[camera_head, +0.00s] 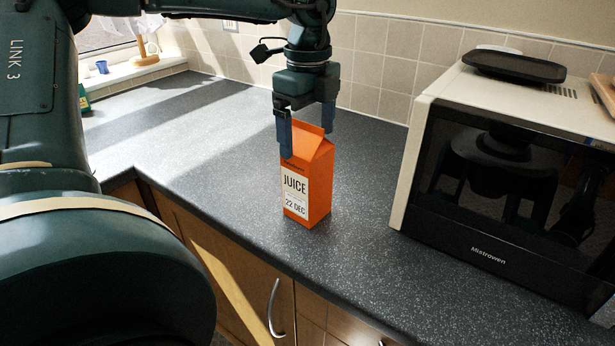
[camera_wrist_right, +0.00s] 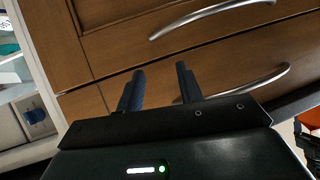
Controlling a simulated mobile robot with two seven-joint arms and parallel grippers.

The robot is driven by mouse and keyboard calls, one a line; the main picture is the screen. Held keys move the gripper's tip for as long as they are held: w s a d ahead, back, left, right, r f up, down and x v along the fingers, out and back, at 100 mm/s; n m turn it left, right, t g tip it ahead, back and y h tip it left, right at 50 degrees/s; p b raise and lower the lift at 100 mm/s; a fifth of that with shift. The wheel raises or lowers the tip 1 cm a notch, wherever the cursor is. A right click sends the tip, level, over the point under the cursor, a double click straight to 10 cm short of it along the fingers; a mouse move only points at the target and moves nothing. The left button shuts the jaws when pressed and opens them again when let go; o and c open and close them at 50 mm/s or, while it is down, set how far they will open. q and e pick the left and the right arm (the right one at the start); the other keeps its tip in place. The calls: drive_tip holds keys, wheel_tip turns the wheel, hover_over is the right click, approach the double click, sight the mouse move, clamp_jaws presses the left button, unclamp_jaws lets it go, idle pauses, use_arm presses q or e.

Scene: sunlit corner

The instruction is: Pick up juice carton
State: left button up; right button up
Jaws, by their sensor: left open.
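The orange juice carton (camera_head: 309,187) stands upright on the dark speckled counter (camera_head: 230,170), its white label facing me. My left gripper (camera_head: 305,143) points down at the carton's top, with its blue fingers apart on either side of the carton's peak. I cannot tell whether the fingers touch it. My right gripper (camera_wrist_right: 159,70) shows in the right wrist view, its two dark fingers apart with nothing between them, in front of wooden drawer fronts. An orange patch at that view's right edge may be the carton.
A microwave (camera_head: 500,180) stands right of the carton, with a black tray (camera_head: 514,66) on top. The tiled wall (camera_head: 390,60) closes the back. The counter's front edge is close to the carton, and the counter to the back left is clear.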

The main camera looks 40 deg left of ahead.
sight(307, 148)
use_arm(q)
wheel_tip(307, 148, down, 4)
drive_tip(key=shift+s+r, duration=0.15)
drive_tip(key=shift+d, duration=0.1)
drive_tip(key=shift+r, duration=0.1)
clamp_jaws()
idle(0.8)
